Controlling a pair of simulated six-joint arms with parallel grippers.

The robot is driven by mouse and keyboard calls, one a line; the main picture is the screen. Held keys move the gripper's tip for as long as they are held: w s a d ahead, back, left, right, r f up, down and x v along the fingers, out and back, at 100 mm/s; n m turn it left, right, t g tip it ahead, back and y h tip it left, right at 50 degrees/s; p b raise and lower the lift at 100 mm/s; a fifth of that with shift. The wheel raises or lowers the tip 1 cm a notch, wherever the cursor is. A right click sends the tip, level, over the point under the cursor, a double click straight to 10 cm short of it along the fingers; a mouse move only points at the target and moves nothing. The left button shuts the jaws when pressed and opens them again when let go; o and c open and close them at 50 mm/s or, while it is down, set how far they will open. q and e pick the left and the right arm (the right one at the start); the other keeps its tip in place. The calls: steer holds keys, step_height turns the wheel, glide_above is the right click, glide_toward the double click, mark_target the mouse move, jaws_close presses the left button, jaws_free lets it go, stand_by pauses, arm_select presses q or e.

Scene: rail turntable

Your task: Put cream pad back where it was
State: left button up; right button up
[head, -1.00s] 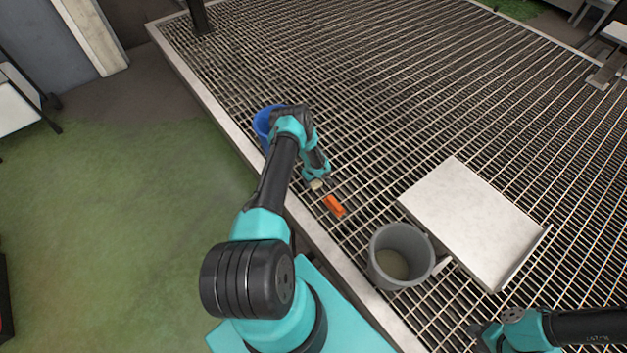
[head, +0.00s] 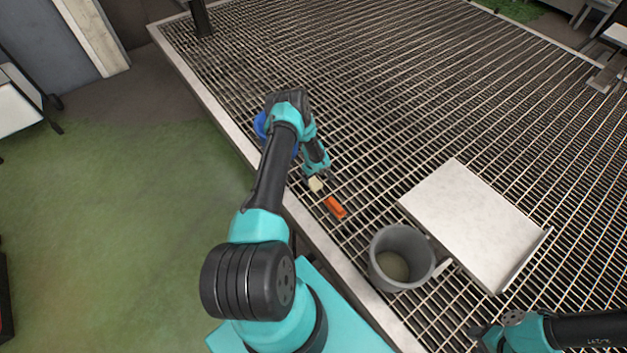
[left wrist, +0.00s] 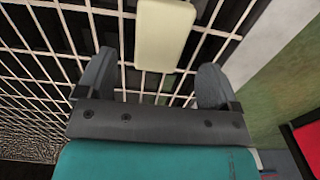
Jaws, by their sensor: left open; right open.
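The cream pad (head: 315,184) lies on the metal grating, just beyond my left gripper's fingertips. In the left wrist view the cream pad (left wrist: 164,34) shows at the top middle, ahead of the gap between the fingers and not between them. My left gripper (head: 318,174) is open and empty; its two spread fingers show in the left wrist view (left wrist: 155,80). My right gripper (head: 482,336) is at the lower right, far from the pad, partly cut off by the frame edge.
An orange block (head: 335,207) lies close to the pad. A grey bin (head: 374,262) and a white tray (head: 470,220) stand to the right. A blue container (head: 261,124) is partly hidden behind my left arm. Open grating lies beyond.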

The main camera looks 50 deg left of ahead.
mark_target(314, 181)
arm_select(q)
step_height(314, 181, up, 7)
steer(key=shift+r, duration=0.2)
stand_by(0.6)
steer(key=s+d+r+m+h, duration=0.2)
steer(key=d+r+m, duration=0.2)
steer(key=d, duration=0.8)
steer(key=s+d+r+m+h, duration=0.15)
steer(key=d+r+m, duration=0.25)
steer(key=d, duration=0.8)
steer(key=s+d+r+m, duration=0.7)
steer(key=s+d+r, duration=0.3)
steer(key=s+d, duration=0.2)
steer(key=shift+s+r+t, duration=0.2)
steer(key=shift+s+t, duration=0.1)
steer(key=shift+t, duration=0.1)
steer(key=shift+d, duration=0.1)
